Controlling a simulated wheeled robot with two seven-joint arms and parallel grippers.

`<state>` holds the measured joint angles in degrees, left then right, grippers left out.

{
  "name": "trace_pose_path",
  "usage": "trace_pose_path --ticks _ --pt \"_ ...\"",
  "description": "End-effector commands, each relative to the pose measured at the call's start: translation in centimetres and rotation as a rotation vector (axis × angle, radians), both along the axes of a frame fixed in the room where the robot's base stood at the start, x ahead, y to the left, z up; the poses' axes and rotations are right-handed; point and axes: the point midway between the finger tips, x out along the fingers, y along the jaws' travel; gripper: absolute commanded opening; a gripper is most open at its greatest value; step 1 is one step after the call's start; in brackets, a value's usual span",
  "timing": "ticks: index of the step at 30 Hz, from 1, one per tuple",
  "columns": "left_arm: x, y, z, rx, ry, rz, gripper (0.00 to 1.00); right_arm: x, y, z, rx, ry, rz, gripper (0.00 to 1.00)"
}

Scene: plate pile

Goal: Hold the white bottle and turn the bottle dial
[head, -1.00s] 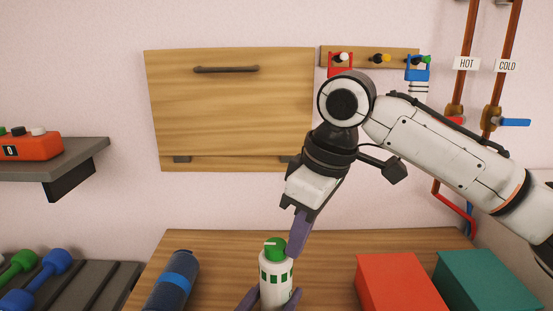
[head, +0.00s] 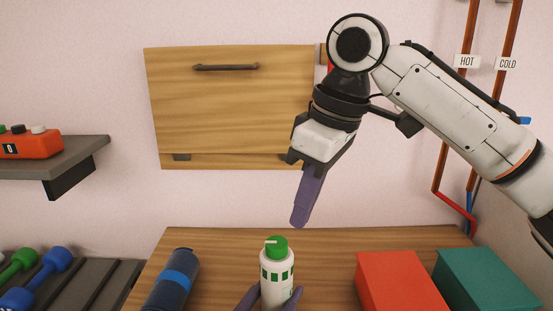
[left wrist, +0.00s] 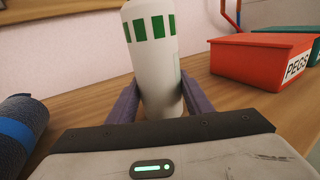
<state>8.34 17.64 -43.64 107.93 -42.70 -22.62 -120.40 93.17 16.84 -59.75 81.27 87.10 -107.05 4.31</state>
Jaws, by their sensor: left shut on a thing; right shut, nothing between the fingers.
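The white bottle (head: 277,289) stands upright on the wooden table, with green squares around its body. Its green dial (head: 276,247) is on top and carries a white mark. My left gripper (head: 268,299) is shut on the bottle's body from the near side. In the left wrist view its purple fingers (left wrist: 160,104) flank the bottle (left wrist: 153,65), whose top is cut off there. My right gripper (head: 299,222) is shut and empty, pointing down above and slightly right of the dial, apart from it.
A dark blue roll (head: 172,282) lies left of the bottle. A red box (head: 398,283) and a teal box (head: 485,280) stand to the right; the red one reads PEGS in the left wrist view. A wooden wall panel (head: 232,110) is behind. A shelf (head: 75,155) is at left.

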Motion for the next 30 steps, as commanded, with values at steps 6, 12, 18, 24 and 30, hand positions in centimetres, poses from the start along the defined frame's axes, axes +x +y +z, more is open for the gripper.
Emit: trace_pose_path --ticks 6,12,18,24,30 --pt "0.1 0.1 0.0 0.001 0.000 0.003 0.10 0.0 0.0 0.2 0.000 0.000 0.000 0.00" --pt "0.1 0.1 0.0 0.001 0.000 0.003 0.53 0.0 0.0 0.2 -0.001 0.001 0.000 0.00" --pt "0.1 0.1 0.0 0.001 0.000 0.002 0.68 0.0 0.0 0.2 -0.001 0.001 0.000 0.00" --pt "-0.1 0.1 0.0 0.001 0.000 0.001 0.68 0.0 0.0 0.2 -0.001 0.001 0.000 0.00" --pt "-2.2 1.3 -0.2 0.003 0.003 0.001 0.68 0.0 0.0 0.2 -0.001 0.001 0.000 0.00"
